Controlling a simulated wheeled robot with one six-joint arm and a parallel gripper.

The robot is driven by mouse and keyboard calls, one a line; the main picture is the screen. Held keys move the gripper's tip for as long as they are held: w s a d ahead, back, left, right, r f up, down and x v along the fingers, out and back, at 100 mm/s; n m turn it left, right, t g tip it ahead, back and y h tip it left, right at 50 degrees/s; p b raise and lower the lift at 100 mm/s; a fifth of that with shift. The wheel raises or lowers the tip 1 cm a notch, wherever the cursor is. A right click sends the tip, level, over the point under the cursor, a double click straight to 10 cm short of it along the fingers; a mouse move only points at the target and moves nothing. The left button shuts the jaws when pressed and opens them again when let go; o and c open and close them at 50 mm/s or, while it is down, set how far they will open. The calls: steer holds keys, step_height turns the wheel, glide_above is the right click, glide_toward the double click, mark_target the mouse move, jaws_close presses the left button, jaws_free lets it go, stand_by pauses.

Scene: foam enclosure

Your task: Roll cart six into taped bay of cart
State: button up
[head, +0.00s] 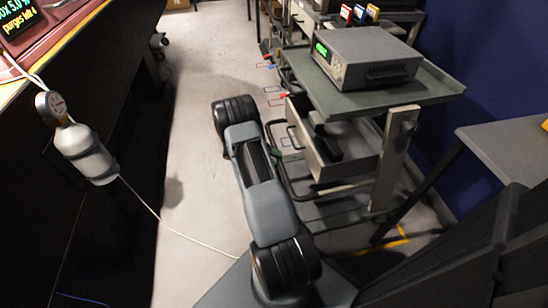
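A grey-green cart (435,92) stands right of centre, with a grey instrument with a green display (368,58) on its top shelf. Below are an open drawer (318,158) and a low shelf near the floor. Dark looped handles (283,165) show on its left side. I cannot read a number on it, so I cannot tell if it is cart six. Yellow tape (388,243) marks the floor at its lower right; most of that outline is hidden. My arm links cross the middle of the view, left of the cart. My gripper is not in view.
More carts (305,20) stand behind, with coloured tags on top. Small blue and red floor marks (272,90) lie left of them. A dark bench with a gauge and a white cylinder (86,152) lines the left. A grey table (510,150) is at right. Open floor (195,75) runs between.

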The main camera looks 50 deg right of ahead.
steer(key=o, duration=0.4)
steer(key=shift+d, duration=0.15)
steer(key=p+v, duration=0.3)
steer(key=v, duration=0.4)
steer(key=shift+p, duration=0.3)
steer(key=shift+r, duration=0.15)
steer(key=shift+r, duration=0.15)
